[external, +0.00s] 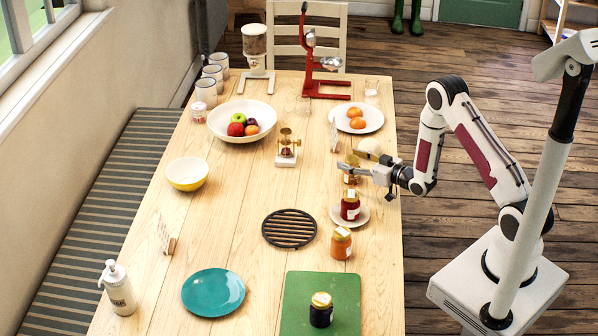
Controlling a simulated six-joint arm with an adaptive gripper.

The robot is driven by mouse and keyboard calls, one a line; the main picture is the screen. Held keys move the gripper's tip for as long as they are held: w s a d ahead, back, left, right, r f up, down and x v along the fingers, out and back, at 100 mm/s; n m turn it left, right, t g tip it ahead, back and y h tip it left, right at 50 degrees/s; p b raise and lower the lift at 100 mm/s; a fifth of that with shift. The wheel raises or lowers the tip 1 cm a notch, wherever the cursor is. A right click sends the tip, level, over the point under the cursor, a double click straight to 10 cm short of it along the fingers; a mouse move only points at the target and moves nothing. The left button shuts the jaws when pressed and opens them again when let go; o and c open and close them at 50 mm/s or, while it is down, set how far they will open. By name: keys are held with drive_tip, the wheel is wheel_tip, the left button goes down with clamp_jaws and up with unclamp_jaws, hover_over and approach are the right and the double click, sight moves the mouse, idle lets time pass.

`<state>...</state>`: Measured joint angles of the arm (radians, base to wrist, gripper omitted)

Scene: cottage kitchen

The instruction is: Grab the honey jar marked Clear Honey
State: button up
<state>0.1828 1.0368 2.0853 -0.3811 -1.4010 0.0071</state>
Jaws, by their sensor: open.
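No label can be read at this size, so I cannot tell which jar is Clear Honey. A jar with amber contents (351,179) stands partly hidden under my gripper (345,166). My gripper is open and reaches in from the right; I cannot tell whether the jar is between its fingers or just below them. A dark red jar (350,207) stands on a small white plate (363,217) just nearer. An orange jar (341,245) with a gold lid stands in front of that. A very dark jar (320,313) stands on the green board (300,290).
Behind my gripper are a pale round object (369,147), a plate (373,117) of orange fruit and a small upright card (333,135). A black trivet (289,228) and teal plate (213,292) lie nearer.

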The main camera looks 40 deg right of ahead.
clamp_jaws()
drive_tip(key=shift+r, duration=0.2)
drive_tip(key=shift+r, duration=4.85)
